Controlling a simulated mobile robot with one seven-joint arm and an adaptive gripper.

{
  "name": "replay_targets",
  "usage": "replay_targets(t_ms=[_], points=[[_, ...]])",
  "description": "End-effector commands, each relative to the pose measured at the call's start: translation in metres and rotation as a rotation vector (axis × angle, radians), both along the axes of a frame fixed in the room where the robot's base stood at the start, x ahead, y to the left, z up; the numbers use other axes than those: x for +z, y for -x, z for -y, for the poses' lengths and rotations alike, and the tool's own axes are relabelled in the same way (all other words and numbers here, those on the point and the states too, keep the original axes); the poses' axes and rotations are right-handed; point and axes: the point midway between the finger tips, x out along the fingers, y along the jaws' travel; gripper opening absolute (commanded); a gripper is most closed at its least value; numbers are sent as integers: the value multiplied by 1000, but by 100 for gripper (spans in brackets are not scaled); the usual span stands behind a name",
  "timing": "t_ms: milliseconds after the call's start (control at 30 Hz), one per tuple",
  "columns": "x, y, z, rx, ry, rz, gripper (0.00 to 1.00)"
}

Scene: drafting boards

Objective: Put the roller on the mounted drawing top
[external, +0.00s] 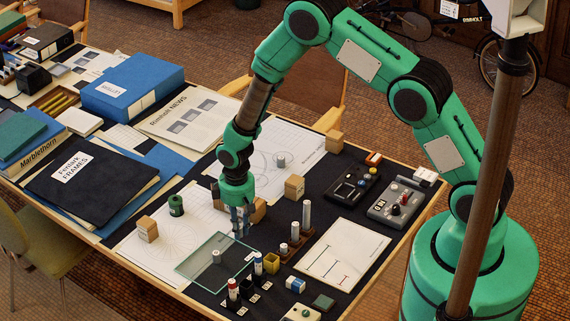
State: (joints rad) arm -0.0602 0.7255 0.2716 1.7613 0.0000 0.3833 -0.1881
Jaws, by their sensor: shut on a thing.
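My gripper (240,230) points down above the near part of the dark mat, beside a wooden block and behind a clear glass plate (190,267). Its fingers are shut on a narrow thing, which they mostly hide; I cannot tell its shape or whether it is the roller. A white drawing sheet (190,220) with faint circles lies left of the gripper. Another drawing sheet (300,146) with circles lies behind it. I cannot tell which is the mounted drawing top. A dark green cylinder (176,205) stands on the left sheet.
Wooden blocks (147,229) stand around the sheets. A short metal cylinder (216,257) appears within the glass plate's outline. Upright metal cylinders (306,215) stand in a rack at right. Markers (233,290) stand in front. Books and a blue box (132,88) fill the left.

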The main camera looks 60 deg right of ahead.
Motion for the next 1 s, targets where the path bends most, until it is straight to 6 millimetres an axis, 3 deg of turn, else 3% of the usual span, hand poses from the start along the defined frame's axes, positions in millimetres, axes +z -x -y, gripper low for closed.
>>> replay_targets(t_ms=[167,367,1000], points=[[2,9,3,-2,0,1,0],[6,33,10,-5,0,-1,0],[19,156,37,-24,1,1,0]])
